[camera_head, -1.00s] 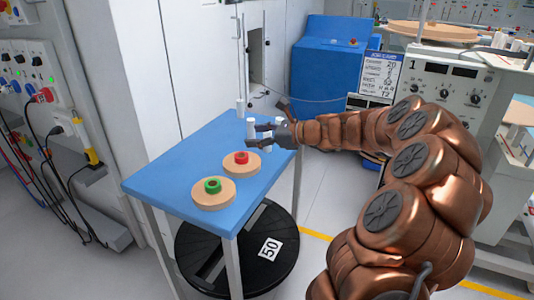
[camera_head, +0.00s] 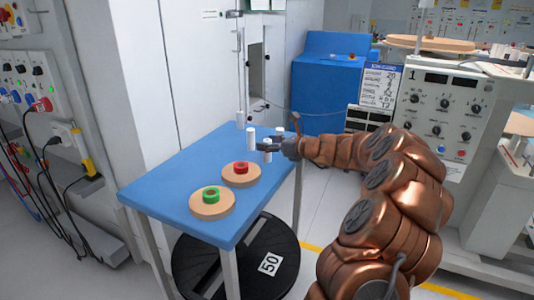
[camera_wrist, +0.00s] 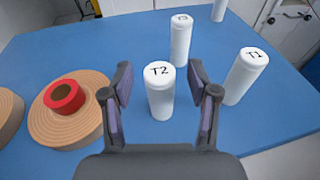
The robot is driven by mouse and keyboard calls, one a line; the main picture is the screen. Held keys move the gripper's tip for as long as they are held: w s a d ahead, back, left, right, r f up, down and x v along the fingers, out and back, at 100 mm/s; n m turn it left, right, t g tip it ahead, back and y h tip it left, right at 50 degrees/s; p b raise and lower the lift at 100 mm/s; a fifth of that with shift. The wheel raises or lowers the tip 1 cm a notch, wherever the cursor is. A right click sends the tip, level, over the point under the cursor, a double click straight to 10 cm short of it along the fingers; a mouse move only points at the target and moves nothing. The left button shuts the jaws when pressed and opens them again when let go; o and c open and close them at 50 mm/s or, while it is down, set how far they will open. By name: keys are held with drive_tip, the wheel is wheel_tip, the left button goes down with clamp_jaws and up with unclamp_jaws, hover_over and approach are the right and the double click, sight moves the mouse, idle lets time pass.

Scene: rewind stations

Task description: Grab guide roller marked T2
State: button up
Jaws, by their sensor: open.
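The white guide roller marked T2 (camera_wrist: 160,95) stands upright on the blue table (camera_wrist: 45,45). In the wrist view it is between the two fingers of my gripper (camera_wrist: 160,100), which are open with a gap on each side of it. A roller marked T1 (camera_wrist: 245,76) stands to the right. Another roller (camera_wrist: 181,42) stands behind T2, its mark too small to read. In the head view my gripper (camera_head: 267,147) is over the table's far right part, partly hiding the rollers.
Two wooden discs, one with a red ring (camera_head: 241,168) and one with a green ring (camera_head: 211,194), lie on the table's near part. A further white roller (camera_wrist: 219,10) stands at the back.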

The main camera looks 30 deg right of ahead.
drive_tip(key=shift+w+a, duration=0.1)
drive_tip(key=shift+w, duration=0.15)
drive_tip(key=shift+c, duration=0.2)
clamp_jaws()
